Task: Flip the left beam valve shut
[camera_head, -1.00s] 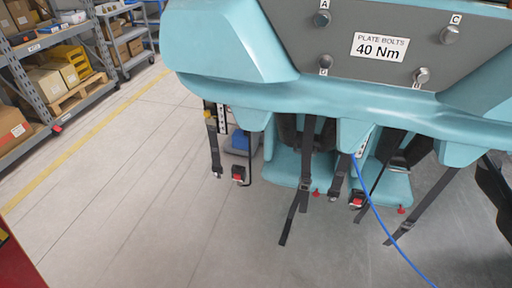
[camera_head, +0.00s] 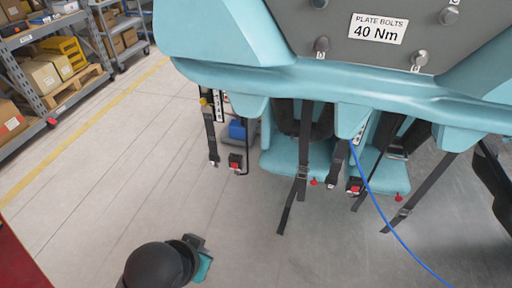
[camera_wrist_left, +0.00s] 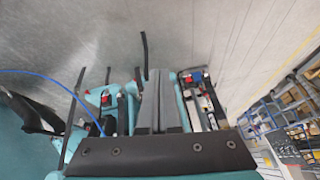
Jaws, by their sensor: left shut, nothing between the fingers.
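Under the teal train car (camera_head: 330,80), a white-and-black upright strip (camera_head: 220,106) hangs at the left end, with a small yellow fitting (camera_head: 203,101) beside it. The left beam valve is too small to make out for certain, and its handle position cannot be told. My left gripper (camera_wrist_left: 159,74) shows in the left wrist view with its two grey fingers together and nothing between them. In the head view my left arm comes in at the bottom, with the gripper low and apart from the car. My right gripper is not in view.
Black straps (camera_head: 303,160) and red-buttoned buckles (camera_head: 235,161) hang below the car around teal seats (camera_head: 295,160). A blue cable (camera_head: 385,210) runs down to the right. Shelves with boxes (camera_head: 42,75) stand at the far left. The floor at the left is clear.

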